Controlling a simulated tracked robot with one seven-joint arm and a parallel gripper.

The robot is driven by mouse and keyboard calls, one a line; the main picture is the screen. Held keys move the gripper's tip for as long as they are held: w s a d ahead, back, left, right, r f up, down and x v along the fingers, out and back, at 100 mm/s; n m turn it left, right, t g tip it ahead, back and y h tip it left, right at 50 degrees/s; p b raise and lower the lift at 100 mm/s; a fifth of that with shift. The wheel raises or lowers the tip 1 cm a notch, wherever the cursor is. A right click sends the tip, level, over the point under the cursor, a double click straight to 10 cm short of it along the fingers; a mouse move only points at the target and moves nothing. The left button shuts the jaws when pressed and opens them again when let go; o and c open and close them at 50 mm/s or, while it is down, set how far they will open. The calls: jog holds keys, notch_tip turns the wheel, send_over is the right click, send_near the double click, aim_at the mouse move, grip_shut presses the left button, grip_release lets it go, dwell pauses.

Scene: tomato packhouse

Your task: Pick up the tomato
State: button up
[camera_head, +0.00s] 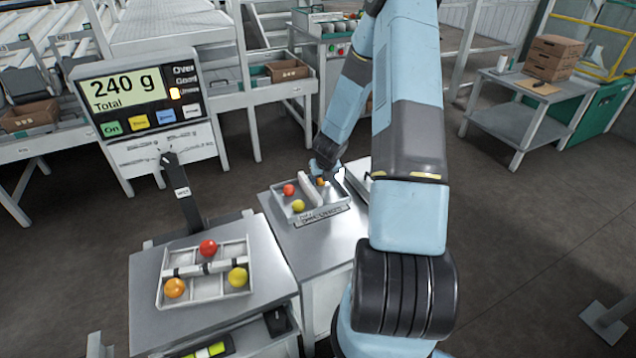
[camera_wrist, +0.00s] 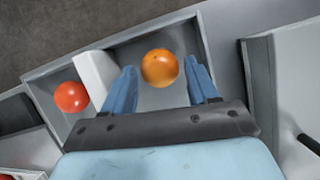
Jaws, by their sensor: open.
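In the wrist view an orange tomato (camera_wrist: 160,68) lies in a tray compartment, between the two blue fingers of my gripper (camera_wrist: 162,85). The fingers are open, with a gap on each side of it. A red tomato (camera_wrist: 71,97) lies in the same tray (camera_wrist: 205,45), left of a white divider (camera_wrist: 97,75). In the head view my gripper (camera_head: 327,176) reaches down into the right-hand tray (camera_head: 338,208), and the orange tomato (camera_head: 320,181) shows partly beside it. That tray also holds a red tomato (camera_head: 289,189) and a yellow tomato (camera_head: 298,206).
A second tray (camera_head: 207,297) on the scale at left holds a red (camera_head: 208,248), an orange (camera_head: 174,288) and a yellow tomato (camera_head: 238,277). The scale display (camera_head: 125,87) reads 240 g. A side table (camera_head: 520,115) with boxes stands at right.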

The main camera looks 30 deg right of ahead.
jog(key=shift+w+f, duration=0.15)
jog(key=shift+f, duration=0.2)
jog(key=shift+c, duration=0.3)
jog(key=c, duration=0.5)
jog(key=shift+r, duration=0.1)
jog(key=shift+r, duration=0.25)
notch_tip(320, 180, up, 2)
jog(key=shift+r, duration=0.1)
jog(key=s+a+r, duration=0.2)
jog(key=s+r, duration=0.1)
jog(key=s, duration=0.1)
jog(key=s+a+r, duration=0.2)
jog(key=s+r, duration=0.1)
jog(key=s, duration=0.1)
jog(key=s+a+r, duration=0.3)
jog(key=s+r, duration=0.1)
